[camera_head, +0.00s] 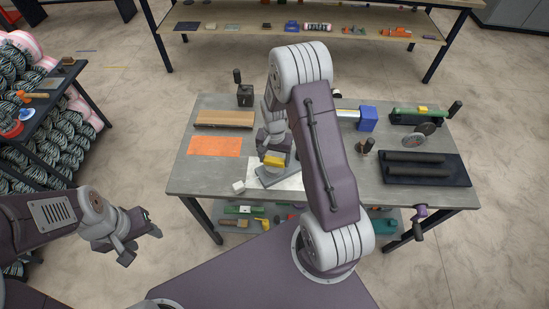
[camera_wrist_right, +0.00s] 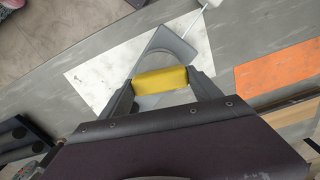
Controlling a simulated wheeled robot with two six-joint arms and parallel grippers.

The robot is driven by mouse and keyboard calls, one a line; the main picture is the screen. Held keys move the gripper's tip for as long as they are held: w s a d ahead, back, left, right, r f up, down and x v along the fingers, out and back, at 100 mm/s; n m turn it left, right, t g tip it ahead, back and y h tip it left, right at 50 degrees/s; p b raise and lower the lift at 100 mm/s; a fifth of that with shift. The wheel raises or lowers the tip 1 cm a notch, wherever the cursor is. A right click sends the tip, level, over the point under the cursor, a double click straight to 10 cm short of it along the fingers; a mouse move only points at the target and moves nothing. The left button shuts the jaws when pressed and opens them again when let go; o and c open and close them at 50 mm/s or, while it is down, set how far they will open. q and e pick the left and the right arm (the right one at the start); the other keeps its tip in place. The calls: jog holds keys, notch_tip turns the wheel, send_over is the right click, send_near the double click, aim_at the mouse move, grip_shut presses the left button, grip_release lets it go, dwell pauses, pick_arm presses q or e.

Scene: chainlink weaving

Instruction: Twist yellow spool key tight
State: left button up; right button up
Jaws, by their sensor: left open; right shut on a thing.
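The yellow spool key (camera_head: 273,162) is above the white sheet on the grey workbench. My right gripper (camera_head: 272,156) reaches down over it and is shut on it. In the right wrist view the yellow key (camera_wrist_right: 161,78) lies between the two fingers of my right gripper (camera_wrist_right: 163,84). A grey plate-like part (camera_wrist_right: 172,42) lies just beyond the key on the white sheet (camera_wrist_right: 105,72). My arm hides part of the bench in the head view. My left gripper (camera_head: 143,222) is open and empty, off the bench at the lower left.
On the workbench (camera_head: 190,177) are an orange sheet (camera_head: 214,146), a wooden board (camera_head: 225,118), a small white block (camera_head: 238,187), a blue block (camera_head: 368,118) and a black tray (camera_head: 425,181). A rack of wire rolls (camera_head: 50,150) stands at the left. Open floor lies between.

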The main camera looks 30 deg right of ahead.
aim_at(274, 159)
jog(key=shift+m, duration=1.9)
jog(key=o, duration=1.4)
notch_tip(274, 159, up, 9)
jog(key=shift+r+b, duration=0.1)
jog(key=shift+b, duration=0.5)
jog(key=shift+a, duration=0.1)
